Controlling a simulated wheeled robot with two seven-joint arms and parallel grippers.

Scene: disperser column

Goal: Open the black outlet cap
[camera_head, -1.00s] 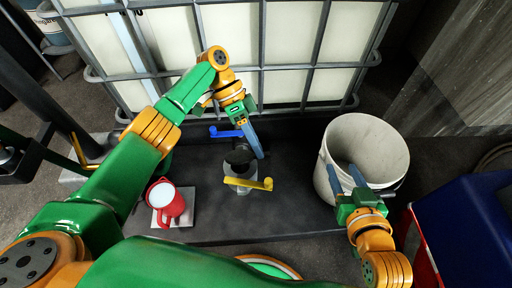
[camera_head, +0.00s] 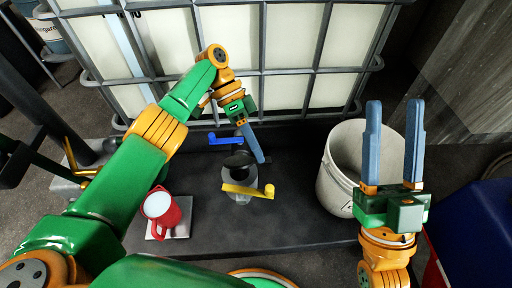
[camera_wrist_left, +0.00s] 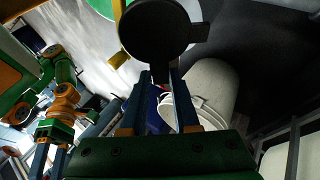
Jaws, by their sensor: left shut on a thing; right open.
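The black outlet cap (camera_head: 238,160) is at the outlet in the middle of the dark platform, between a blue handle (camera_head: 226,140) and a yellow handle (camera_head: 248,190). In the left wrist view the cap (camera_wrist_left: 163,30) is a dark round disc at the fingertips. My left gripper (camera_head: 252,150) is shut on the cap, its blue fingers (camera_wrist_left: 161,78) reaching the disc's lower edge. I cannot tell whether the cap is loosened. My right gripper (camera_head: 394,103) is open and empty, fingers pointing up in the picture, in front of the white bucket's right side.
The white bucket (camera_head: 338,185) stands right of the outlet. A red jug (camera_head: 175,214) with a pale top stands on a light plate (camera_head: 153,236) at left. A caged white tank (camera_head: 228,35) closes off the back. A blue box (camera_head: 470,220) is at far right.

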